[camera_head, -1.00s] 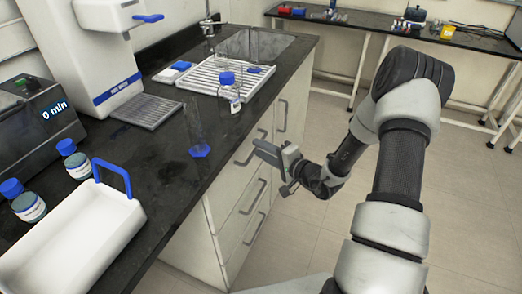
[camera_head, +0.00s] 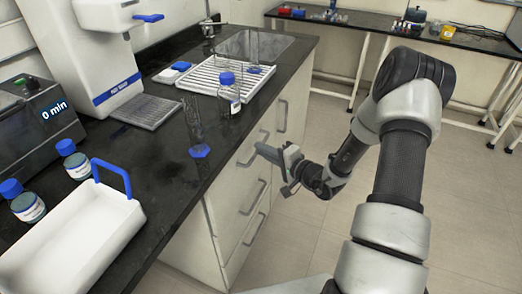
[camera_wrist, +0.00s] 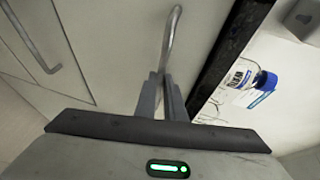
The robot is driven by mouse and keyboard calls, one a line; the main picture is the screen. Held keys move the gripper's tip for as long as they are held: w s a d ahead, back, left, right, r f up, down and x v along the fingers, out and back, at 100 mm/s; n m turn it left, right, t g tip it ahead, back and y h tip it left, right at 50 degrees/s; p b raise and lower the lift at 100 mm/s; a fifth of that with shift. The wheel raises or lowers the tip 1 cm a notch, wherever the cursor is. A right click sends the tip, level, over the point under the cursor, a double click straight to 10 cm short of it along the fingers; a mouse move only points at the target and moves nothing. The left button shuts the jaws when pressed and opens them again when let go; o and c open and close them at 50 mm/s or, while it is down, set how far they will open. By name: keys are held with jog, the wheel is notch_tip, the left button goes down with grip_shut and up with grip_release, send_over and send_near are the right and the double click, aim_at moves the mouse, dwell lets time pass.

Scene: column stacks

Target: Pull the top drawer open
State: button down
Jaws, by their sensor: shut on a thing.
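The top drawer (camera_head: 228,180) is in the pale cabinet under the dark worktop. Its front (camera_wrist: 125,45) also shows in the wrist view, with a curved grey bar handle (camera_wrist: 172,35). My gripper (camera_head: 262,150) reaches the handle from the right, just below the worktop edge. In the wrist view my gripper's fingers (camera_wrist: 162,90) are shut on the near part of the handle. The fingers hide the gripped stretch of bar. I cannot tell whether the drawer front stands out from the cabinet.
Two lower drawers have bar handles (camera_head: 253,197) beneath. The worktop (camera_head: 165,195) holds a blue-capped bottle (camera_head: 229,95), a glass cylinder (camera_head: 196,125), a white rack (camera_head: 215,75) and a white tray (camera_head: 75,250) near its edge. The floor (camera_head: 305,225) right of the cabinet is clear.

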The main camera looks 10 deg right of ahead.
jog(key=s+d+b, duration=0.4)
jog(key=s+d, duration=0.5)
jog(key=d, duration=0.3)
jog(key=s+d+b, duration=0.4)
jog(key=s+d, duration=0.4)
jog(key=d, duration=0.4)
jog(key=shift+s, duration=0.35)
jog(key=shift+d, duration=0.1)
jog(key=c, duration=1.8)
grip_release()
jog(key=shift+c, duration=0.2)
jog(key=p+v, duration=0.2)
jog(key=v, duration=1.5)
jog(key=shift+s+d, duration=0.1)
jog(key=shift+s, duration=0.05)
